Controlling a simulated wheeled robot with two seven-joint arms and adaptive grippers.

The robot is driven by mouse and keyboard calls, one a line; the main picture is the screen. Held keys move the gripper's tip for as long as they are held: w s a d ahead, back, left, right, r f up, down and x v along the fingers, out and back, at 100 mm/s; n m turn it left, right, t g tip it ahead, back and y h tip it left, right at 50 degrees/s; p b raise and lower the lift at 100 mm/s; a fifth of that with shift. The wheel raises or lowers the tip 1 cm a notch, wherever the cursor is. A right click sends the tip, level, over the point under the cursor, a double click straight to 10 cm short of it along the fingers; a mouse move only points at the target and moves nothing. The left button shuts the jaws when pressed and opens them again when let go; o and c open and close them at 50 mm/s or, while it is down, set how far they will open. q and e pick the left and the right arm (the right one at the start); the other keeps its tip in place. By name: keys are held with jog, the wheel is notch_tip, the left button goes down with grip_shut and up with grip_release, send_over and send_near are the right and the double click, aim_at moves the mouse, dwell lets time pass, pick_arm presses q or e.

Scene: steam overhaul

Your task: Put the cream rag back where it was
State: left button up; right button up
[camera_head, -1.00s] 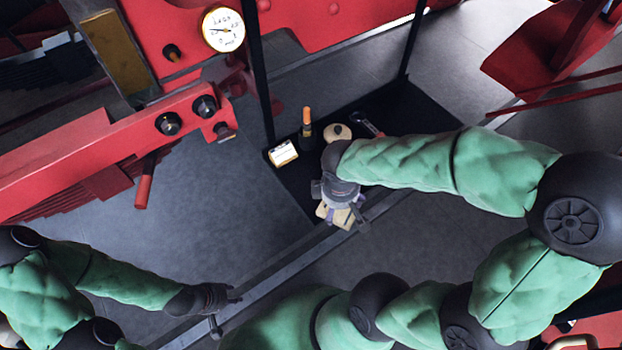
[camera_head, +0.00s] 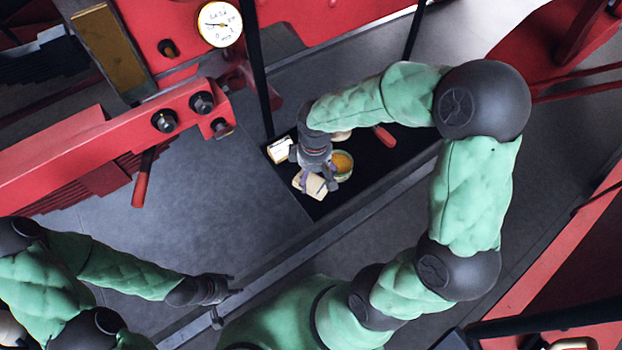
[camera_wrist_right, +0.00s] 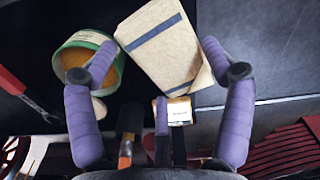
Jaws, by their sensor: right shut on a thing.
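The cream rag (camera_head: 309,188) is a folded cloth with a dark blue stripe. It shows large in the right wrist view (camera_wrist_right: 165,45), between the purple fingers. My right gripper (camera_head: 318,178) is shut on it, over the near-left part of the black tray (camera_head: 375,170); the fingers also show in the wrist view (camera_wrist_right: 158,62). Whether the rag touches the tray is unclear. My left gripper (camera_head: 234,286) is empty, with its fingertips apart, at the lower left near a grey rail.
A green-banded tin with orange contents (camera_head: 342,164) stands right beside the rag. A small white-and-yellow box (camera_head: 279,150) is at the tray's left end; a red-handled tool (camera_head: 384,137) lies at the back. Dark posts (camera_head: 257,70) rise behind. The tray's right side is clear.

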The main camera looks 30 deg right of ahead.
aim_at(311, 178)
jog(key=w+f, duration=0.2)
jog(key=f, duration=0.1)
jog(key=shift+w+d+f+b, duration=0.1)
jog(key=shift+w+d+b, duration=0.15)
jog(key=shift+d+b, duration=0.1)
notch_tip(311, 178, down, 3)
jog(key=shift+b, duration=0.35)
jog(key=o, duration=0.9)
notch_tip(311, 178, up, 12)
jog(key=p, duration=0.2)
jog(key=shift+p, duration=0.35)
